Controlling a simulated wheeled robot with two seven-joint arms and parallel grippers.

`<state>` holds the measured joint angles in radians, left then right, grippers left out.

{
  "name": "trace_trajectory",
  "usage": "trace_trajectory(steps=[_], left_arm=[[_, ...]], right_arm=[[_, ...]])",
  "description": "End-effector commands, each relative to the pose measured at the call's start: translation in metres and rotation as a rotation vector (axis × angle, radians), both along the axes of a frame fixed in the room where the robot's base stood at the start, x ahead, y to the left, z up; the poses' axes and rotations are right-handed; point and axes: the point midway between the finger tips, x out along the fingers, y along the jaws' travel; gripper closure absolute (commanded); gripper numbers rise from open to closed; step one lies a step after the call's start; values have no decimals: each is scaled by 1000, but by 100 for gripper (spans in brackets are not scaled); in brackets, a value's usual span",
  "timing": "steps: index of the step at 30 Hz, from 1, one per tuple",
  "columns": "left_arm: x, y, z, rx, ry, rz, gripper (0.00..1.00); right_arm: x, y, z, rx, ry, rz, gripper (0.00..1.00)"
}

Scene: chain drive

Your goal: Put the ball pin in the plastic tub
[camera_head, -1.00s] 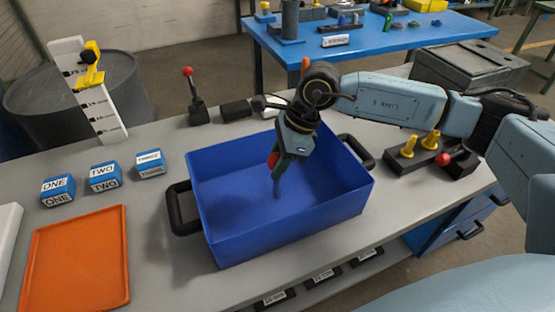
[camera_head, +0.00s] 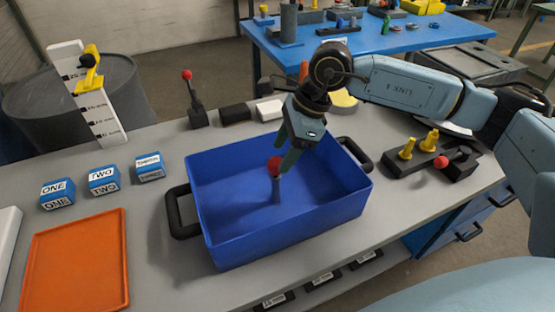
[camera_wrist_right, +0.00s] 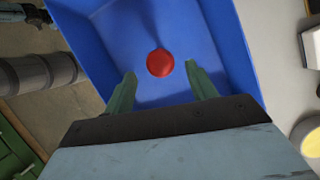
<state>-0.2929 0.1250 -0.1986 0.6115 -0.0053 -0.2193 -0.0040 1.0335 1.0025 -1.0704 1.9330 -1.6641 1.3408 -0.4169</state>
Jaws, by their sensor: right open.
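The ball pin has a red ball (camera_head: 275,163) on a grey shaft (camera_head: 276,189). It is upright inside the blue plastic tub (camera_head: 255,238), and its foot appears to be on the tub floor. My right gripper (camera_head: 286,166) is open above the tub, its green fingers just behind and right of the ball. In the right wrist view the red ball (camera_wrist_right: 160,63) shows beyond the gap between the two open fingertips (camera_wrist_right: 160,73), apart from both. That view also shows the tub's blue inside (camera_wrist_right: 110,45). My left gripper is not in view.
Blocks labelled ONE (camera_head: 57,193), TWO (camera_head: 103,180) and a third (camera_head: 149,166) stand left of the tub. An orange tray (camera_head: 75,262) lies front left. A red-knobbed lever (camera_head: 193,98) stands behind. A dark block with yellow pegs (camera_head: 428,158) is at right.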

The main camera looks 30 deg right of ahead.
Motion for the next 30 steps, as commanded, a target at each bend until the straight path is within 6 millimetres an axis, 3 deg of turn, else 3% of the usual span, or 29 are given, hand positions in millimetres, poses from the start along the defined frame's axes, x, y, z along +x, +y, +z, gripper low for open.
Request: trace_trajectory(steps=[3, 10, 24, 27, 30], left_arm=[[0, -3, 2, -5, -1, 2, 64], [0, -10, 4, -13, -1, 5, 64], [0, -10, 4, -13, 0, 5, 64], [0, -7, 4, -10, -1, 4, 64], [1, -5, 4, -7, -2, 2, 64]], right_arm=[[-3, -10, 26, 0, -4, -2, 43], [-7, -23, 60, 0, -2, -1, 43], [-9, -26, 69, 2, 0, 1, 43], [-11, -13, 66, 49, 6, 10, 43], [-16, 24, 63, 196, 20, 22, 43]])
